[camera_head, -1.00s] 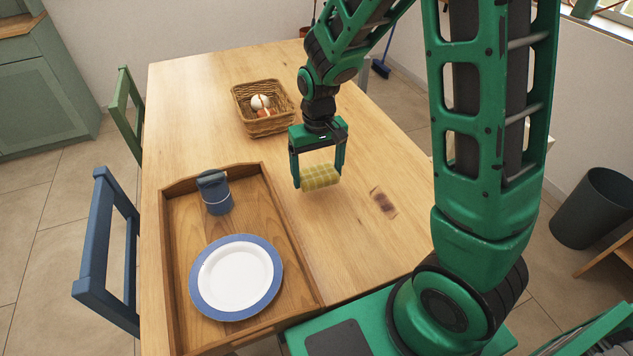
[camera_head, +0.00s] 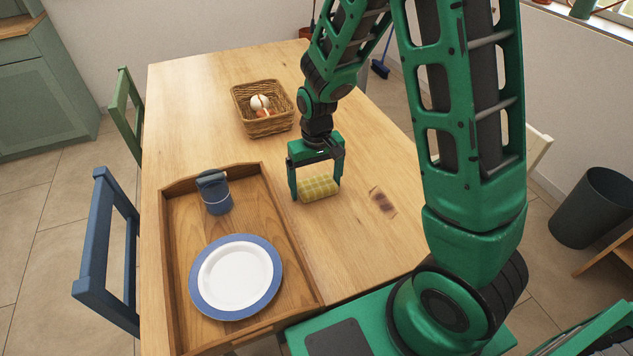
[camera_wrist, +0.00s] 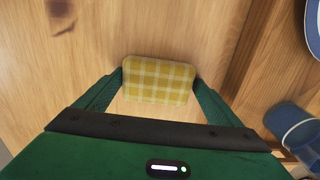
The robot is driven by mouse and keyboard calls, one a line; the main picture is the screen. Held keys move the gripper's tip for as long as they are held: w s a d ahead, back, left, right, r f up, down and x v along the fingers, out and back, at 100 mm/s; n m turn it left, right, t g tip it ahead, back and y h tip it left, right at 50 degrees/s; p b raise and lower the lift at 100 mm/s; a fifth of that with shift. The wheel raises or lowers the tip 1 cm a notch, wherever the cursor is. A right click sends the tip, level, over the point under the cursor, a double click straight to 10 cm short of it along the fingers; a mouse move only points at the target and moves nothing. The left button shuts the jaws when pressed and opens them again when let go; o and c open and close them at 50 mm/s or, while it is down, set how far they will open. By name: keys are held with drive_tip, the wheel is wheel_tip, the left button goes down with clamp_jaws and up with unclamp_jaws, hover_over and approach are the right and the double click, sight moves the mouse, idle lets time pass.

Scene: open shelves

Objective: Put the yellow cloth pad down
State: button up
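The yellow cloth pad (camera_head: 319,188) has a pale check pattern. It sits between the two fingers of my gripper (camera_head: 317,191), low over the bare wooden tabletop to the right of the tray. In the wrist view the pad (camera_wrist: 158,80) spans the gap, with a fingertip against each short end. My gripper (camera_wrist: 159,76) is closed on it. The pad is at or just above the table; I cannot tell whether its underside touches.
A wooden tray (camera_head: 289,262) with a blue-rimmed plate (camera_head: 236,277) and a blue mug (camera_head: 216,196) lies to the left. A wicker basket (camera_head: 270,126) with eggs stands behind. A dark stain (camera_head: 382,202) marks the table at right. Free wood surrounds the pad.

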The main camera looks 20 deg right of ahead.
sight(317, 183)
drive_tip(key=shift+s+d+f, duration=0.1)
drive_tip(key=shift+d+f, duration=0.1)
drive_tip(key=shift+d, duration=0.15)
drive_tip(key=shift+r, duration=0.1)
drive_tip(key=shift+r, duration=0.35)
wheel_tip(317, 183, up, 12)
drive_tip(key=shift+f, duration=0.15)
drive_tip(key=s+d+r+m, duration=0.3)
drive_tip(key=s+d, duration=0.5)
drive_tip(key=s, duration=0.4)
drive_tip(key=s+d+r+m, duration=0.3)
drive_tip(key=s+d, duration=0.6)
drive_tip(key=s, duration=0.4)
drive_tip(key=shift+d+r, duration=0.15)
drive_tip(key=shift+r, duration=0.25)
